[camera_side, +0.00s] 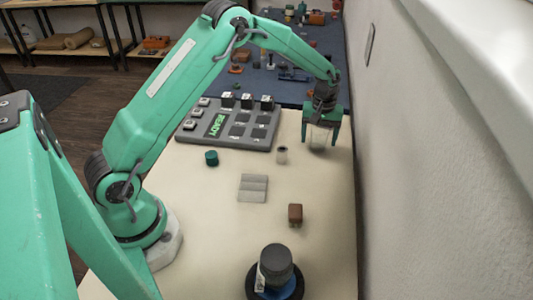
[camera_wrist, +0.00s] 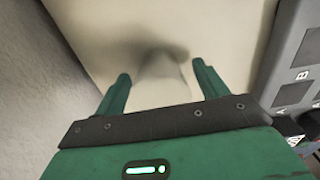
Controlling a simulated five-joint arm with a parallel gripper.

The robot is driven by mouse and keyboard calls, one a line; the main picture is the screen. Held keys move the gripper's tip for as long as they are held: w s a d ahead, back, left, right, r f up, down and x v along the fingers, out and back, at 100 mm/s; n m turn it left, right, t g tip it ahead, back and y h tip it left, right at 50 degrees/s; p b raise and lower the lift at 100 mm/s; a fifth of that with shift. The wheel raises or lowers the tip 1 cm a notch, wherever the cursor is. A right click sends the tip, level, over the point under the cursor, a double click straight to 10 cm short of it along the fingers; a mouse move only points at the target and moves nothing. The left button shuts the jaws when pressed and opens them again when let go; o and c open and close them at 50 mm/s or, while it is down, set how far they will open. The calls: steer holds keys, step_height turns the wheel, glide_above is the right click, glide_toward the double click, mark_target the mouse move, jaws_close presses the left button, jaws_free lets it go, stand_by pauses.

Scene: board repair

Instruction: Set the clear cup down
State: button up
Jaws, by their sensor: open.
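The clear cup (camera_side: 318,138) is at the far right of the cream table, between the two fingers of my gripper (camera_side: 320,142). It looks upright and seems to rest on the table top, though its base is hard to make out. In the wrist view the cup (camera_wrist: 162,84) is a faint see-through shape between the spread green fingers (camera_wrist: 161,70). My gripper is open, pointing down, with one finger on each side of the cup. I cannot tell whether either finger touches it.
A small grey-white cylinder (camera_side: 282,156), teal cylinder (camera_side: 211,158), grey slotted block (camera_side: 253,188), brown block (camera_side: 295,214) and dark round device (camera_side: 276,268) stand nearer. The wall is close at right.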

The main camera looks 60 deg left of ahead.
step_height(320, 180, up, 12)
steer(key=shift+r, duration=0.2)
stand_by(0.6)
stand_by(0.5)
steer(key=s+d+r+m+t, duration=0.2)
steer(key=s+r+m+t, duration=0.15)
steer(key=s+r, duration=1.05)
steer(key=s+f+m+t, duration=0.2)
steer(key=s+m, duration=0.3)
steer(key=s, duration=1.3)
steer(key=shift+s+d+f, duration=0.35)
steer(key=shift+d+f, duration=0.05)
steer(key=shift+f, duration=0.3)
